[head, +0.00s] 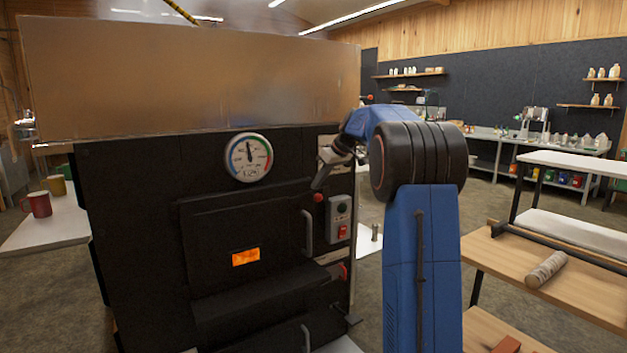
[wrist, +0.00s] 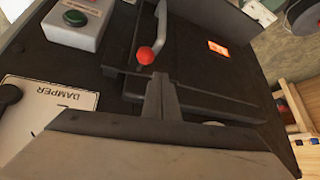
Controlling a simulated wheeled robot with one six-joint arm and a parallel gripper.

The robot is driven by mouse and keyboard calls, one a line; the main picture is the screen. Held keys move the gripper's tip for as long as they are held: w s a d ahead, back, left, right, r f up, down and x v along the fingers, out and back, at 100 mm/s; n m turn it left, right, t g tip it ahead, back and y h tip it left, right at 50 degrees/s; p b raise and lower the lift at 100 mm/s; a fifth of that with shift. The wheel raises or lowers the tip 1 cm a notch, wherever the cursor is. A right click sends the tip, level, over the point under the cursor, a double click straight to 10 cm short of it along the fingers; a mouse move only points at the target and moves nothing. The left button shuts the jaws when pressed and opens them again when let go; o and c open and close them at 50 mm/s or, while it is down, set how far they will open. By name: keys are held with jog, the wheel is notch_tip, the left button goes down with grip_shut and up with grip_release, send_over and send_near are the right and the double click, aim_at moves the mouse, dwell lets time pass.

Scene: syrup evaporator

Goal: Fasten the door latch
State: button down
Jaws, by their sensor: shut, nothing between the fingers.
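The black firebox door (head: 215,225) is on the front of the evaporator and looks closed; it also shows in the wrist view (wrist: 195,75). A grey bar handle (head: 307,232) stands at its right edge. A red ball knob (head: 318,197), which looks like the latch's end, sits by the top of this handle; it shows in the wrist view (wrist: 146,56). Any arm behind the knob is hidden. My gripper (head: 316,186) is shut and empty, pointing down just above the knob. In the wrist view its fingertips (wrist: 157,78) are close to the knob; contact cannot be told.
A control box (head: 340,215) with a red switch is right of the door. A damper plate (wrist: 50,105) is near my gripper. A red-ended lever (head: 343,270) sits lower. A dial gauge (head: 249,157) is above the door. A wooden bench (head: 550,290) stands at right.

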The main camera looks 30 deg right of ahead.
aim_at(320, 196)
jog(key=shift+d+f+m+y, duration=0.35)
jog(key=shift+d+f+y, duration=0.5)
jog(key=shift+f+y, duration=0.2)
jog(key=shift+d+f+m+y, duration=0.35)
jog(key=shift+d+f+y, duration=0.45)
jog(key=shift+f+y, duration=0.25)
